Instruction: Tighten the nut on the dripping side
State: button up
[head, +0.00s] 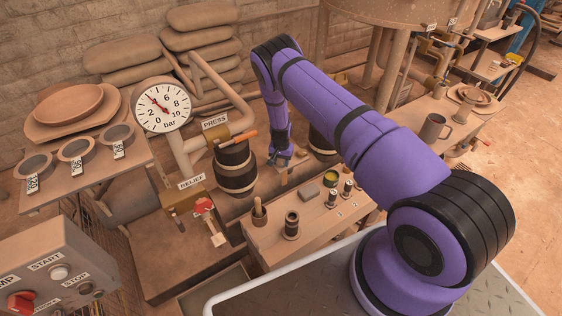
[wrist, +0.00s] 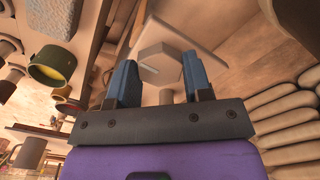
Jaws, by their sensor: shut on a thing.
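My gripper (head: 281,158) is over the back of the wooden bench, pointing down. In the wrist view, its two blue fingers (wrist: 160,80) stand on either side of a pale hexagonal nut-like piece (wrist: 160,62). The jaws are shut on this piece. A flat pale plate (wrist: 203,40) lies behind it, and a short post (wrist: 166,97) shows between the fingers. In the head view, a tan piece (head: 284,179) shows just below the fingertips; the nut itself cannot be made out there. I see no drips, so I cannot tell which side drips.
A dark banded barrel (head: 236,168) stands left of my gripper. The pressure gauge (head: 163,105), relief valve (head: 203,206) and control box (head: 55,275) are further left.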

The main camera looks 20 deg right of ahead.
aim_at(281, 162)
jog(key=o, duration=0.9)
notch_tip(281, 162, up, 11)
jog(key=shift+f, duration=0.1)
